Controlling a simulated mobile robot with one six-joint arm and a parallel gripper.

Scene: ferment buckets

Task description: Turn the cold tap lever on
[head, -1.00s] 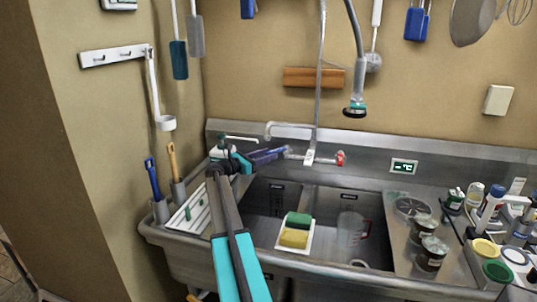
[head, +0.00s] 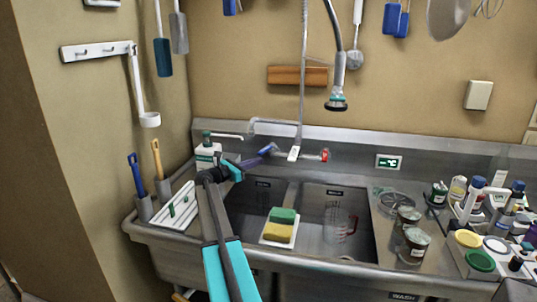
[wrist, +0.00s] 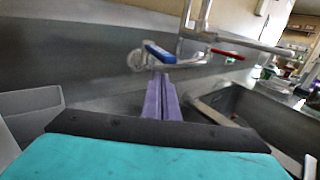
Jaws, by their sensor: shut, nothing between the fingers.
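The cold tap lever is the blue one, at the left end of the wall-mounted tap; it shows in the head view (head: 268,149) and in the wrist view (wrist: 159,52). The red lever (head: 325,155) is at the tap's right end and also shows in the wrist view (wrist: 227,54). My gripper (head: 260,158) is at the left rear of the sink, close to the blue lever. Its purple fingers (wrist: 161,78) are shut and empty, with the tips just below and in front of the blue lever in the wrist view. I cannot tell whether they touch it.
The tap body and riser pipe (head: 299,125) stand behind the sink (head: 325,190). A soap bottle (head: 207,152) stands left of my gripper. A tray with yellow and green sponges (head: 279,237) and a clear jug (head: 338,225) are in front. Bottles crowd the right counter.

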